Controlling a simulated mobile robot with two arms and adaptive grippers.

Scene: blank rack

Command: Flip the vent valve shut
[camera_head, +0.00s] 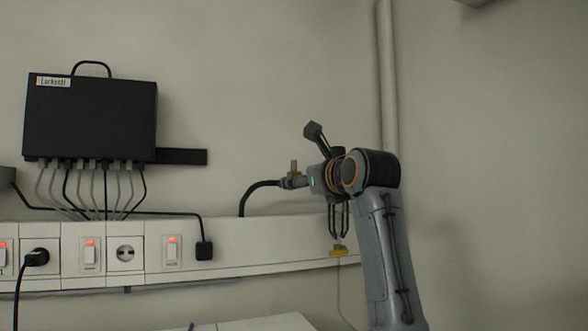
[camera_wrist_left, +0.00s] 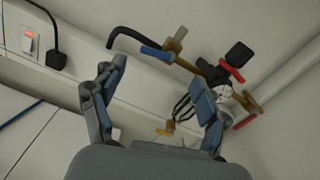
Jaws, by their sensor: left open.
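Pipework with several coloured handles is on the wall. In the left wrist view it has a blue handle (camera_wrist_left: 157,53) on brass fittings, a red handle (camera_wrist_left: 231,70) beside a black knob (camera_wrist_left: 238,55), another red handle (camera_wrist_left: 244,122) and a yellow handle (camera_wrist_left: 165,132) lower down. I cannot tell which is the vent valve. In the head view, my left gripper and wrist hide much of the pipework; the yellow handle (camera_head: 338,251) shows below. My left gripper (camera_wrist_left: 159,70) is open and empty, its fingers spread before the pipework. My right gripper is out of view.
A black box (camera_head: 90,118) with several cables hangs at the left above a white trunking (camera_head: 225,262) with sockets and switches. A black hose (camera_head: 255,188) bends into the pipework. A vertical pipe (camera_head: 387,80) runs up the wall. The wall at right is clear.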

